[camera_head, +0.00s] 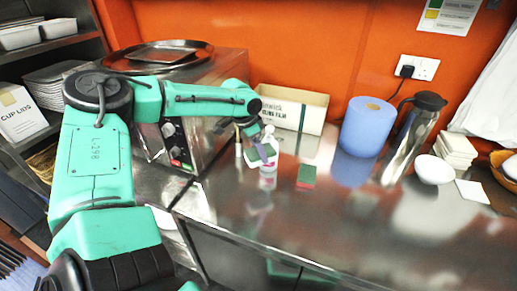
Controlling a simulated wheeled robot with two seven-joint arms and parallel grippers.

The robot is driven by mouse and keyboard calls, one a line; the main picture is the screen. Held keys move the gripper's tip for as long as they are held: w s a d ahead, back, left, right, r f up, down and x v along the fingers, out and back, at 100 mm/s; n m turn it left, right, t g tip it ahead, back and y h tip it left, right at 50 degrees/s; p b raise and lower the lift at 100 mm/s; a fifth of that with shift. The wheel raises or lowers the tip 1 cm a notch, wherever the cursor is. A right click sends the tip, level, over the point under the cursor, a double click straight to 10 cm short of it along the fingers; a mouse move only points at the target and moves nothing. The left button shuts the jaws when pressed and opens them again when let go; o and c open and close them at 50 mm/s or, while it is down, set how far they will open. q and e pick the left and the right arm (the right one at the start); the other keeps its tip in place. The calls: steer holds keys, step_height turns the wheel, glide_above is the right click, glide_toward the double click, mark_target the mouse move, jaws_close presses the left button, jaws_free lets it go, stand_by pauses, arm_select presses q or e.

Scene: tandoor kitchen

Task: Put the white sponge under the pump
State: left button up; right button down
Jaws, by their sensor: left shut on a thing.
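My left gripper (254,137) is at the back of the steel counter, pointing down and shut on the white sponge (262,154). The sponge shows a white face with some green on it, and the gripper partly covers it. My right gripper is not in view.
A green and red sponge (306,176) lies on the steel counter (330,235) to the right. Behind are a cling film box (300,108), a blue roll (367,127) and a steel flask (412,140). A steel oven (200,135) stands left. The counter's front is clear.

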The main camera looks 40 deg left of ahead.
arm_select(q)
steer(key=shift+f, duration=0.4)
steer(key=o, duration=1.2)
steer(key=shift+w, duration=0.1)
steer(key=shift+c, duration=0.2)
steer(key=shift+r, duration=0.35)
steer(key=shift+r+p, duration=0.6)
steer(key=shift+r, duration=0.05)
steer(key=b+v, duration=0.2)
steer(key=v, duration=0.9)
steer(key=shift+s+a, duration=0.15)
steer(key=shift+s, duration=0.1)
